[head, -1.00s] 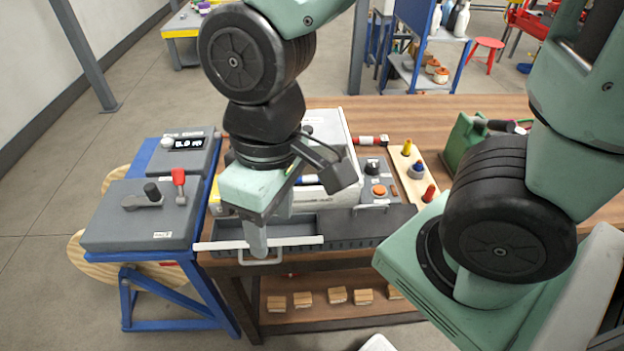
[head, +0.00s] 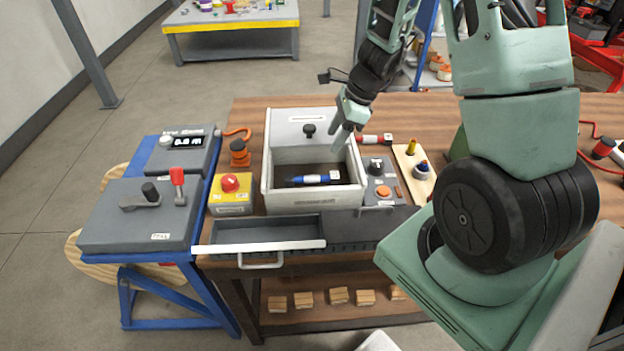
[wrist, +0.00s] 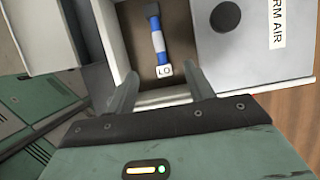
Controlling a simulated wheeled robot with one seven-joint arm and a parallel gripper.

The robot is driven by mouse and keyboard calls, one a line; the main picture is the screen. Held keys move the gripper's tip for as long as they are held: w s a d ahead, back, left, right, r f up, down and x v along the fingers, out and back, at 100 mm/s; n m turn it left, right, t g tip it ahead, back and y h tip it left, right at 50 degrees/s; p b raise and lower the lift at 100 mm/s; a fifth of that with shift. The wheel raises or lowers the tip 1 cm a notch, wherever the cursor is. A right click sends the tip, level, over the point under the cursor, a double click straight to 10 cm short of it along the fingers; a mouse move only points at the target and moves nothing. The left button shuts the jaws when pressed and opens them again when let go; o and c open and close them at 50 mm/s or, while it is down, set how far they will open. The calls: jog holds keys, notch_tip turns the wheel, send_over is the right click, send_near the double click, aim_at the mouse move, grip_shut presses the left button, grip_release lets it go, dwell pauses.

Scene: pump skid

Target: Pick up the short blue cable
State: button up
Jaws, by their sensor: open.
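The short blue cable (head: 315,179) lies on the dark floor of an open white box (head: 266,178). It is blue with white bands and a dark end. In the wrist view the cable (wrist: 158,42) lies beyond my fingertips, between their lines, with a small white tag at its near end. My gripper (head: 343,146) is above the right part of the box in the head view. In the wrist view my gripper (wrist: 162,82) has its two fingers spread, with nothing between them.
The box's lid part with a black knob (head: 309,130) is at its back. An open grey drawer (head: 265,233) is in front. A yellow box with a red button (head: 230,183) stands left, and a grey control box (head: 382,180) right. A red-ended cable (head: 374,139) lies behind.

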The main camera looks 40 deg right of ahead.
aim_at(313, 175)
jog(key=x, duration=0.6)
jog(key=b+x, duration=0.1)
jog(key=x, duration=0.6)
jog(key=shift+a+f, duration=0.2)
jog(key=shift+a, duration=0.1)
jog(key=shift+f+b, duration=0.25)
jog(key=shift+b, duration=0.2)
jog(key=shift+c, duration=0.3)
jog(key=c, duration=1)
jog(key=shift+o, duration=0.2)
jog(key=shift+r, duration=0.15)
